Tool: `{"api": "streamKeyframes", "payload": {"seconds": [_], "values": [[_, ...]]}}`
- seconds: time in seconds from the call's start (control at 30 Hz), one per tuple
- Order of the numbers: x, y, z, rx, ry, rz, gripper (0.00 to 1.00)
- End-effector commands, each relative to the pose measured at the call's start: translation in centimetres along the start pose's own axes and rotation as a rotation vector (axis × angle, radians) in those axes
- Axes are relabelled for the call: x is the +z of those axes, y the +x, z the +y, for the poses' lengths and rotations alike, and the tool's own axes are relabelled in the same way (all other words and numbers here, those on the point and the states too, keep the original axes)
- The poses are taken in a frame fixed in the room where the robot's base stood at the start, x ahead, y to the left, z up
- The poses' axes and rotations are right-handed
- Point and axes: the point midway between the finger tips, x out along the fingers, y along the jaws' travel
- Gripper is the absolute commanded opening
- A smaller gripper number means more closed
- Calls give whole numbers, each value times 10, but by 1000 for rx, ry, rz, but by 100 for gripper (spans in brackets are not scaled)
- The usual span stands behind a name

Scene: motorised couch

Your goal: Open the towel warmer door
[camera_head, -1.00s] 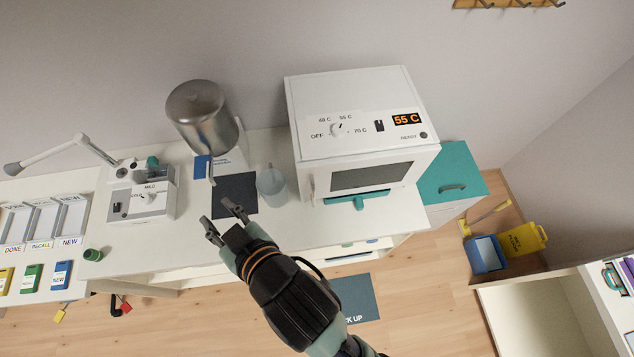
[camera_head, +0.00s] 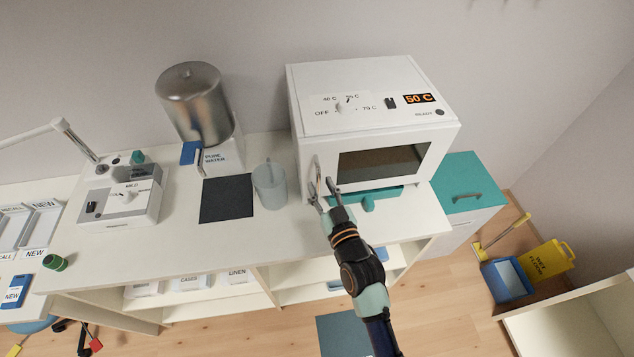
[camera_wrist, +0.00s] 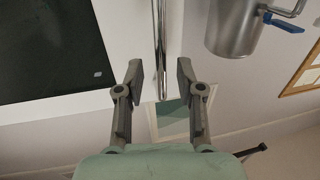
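The towel warmer (camera_head: 306,130) is a white box on the counter, with a "50 C" display and a dial on top. Its door (camera_head: 435,158) has a dark window and looks closed. A vertical metal bar handle (camera_head: 317,172) is on the door's left side. My gripper (camera_head: 321,192) is at the handle's lower part. In the wrist view my gripper (camera_wrist: 154,82) is open, and the handle (camera_wrist: 161,50) runs between its two fingers, with a gap visible on both sides. The dark door window (camera_wrist: 45,50) is at the left there.
A translucent cup (camera_head: 270,185) stands left of the warmer, near a dark mat (camera_head: 227,198) and a steel water tank (camera_head: 196,105). A teal tray or bar (camera_head: 368,197) lies below the door. Open floor lies in front of the counter.

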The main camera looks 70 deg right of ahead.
Motion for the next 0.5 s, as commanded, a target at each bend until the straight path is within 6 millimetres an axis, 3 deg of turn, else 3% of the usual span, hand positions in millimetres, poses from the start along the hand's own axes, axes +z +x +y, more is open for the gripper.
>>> {"api": "streamKeyframes", "payload": {"seconds": [0.17,0.43,0.5], "values": [[0,22,-1,-1,1,1,37],[0,25,-1,-1,1,-1,37],[0,25,-1,-1,1,-1,29]]}}
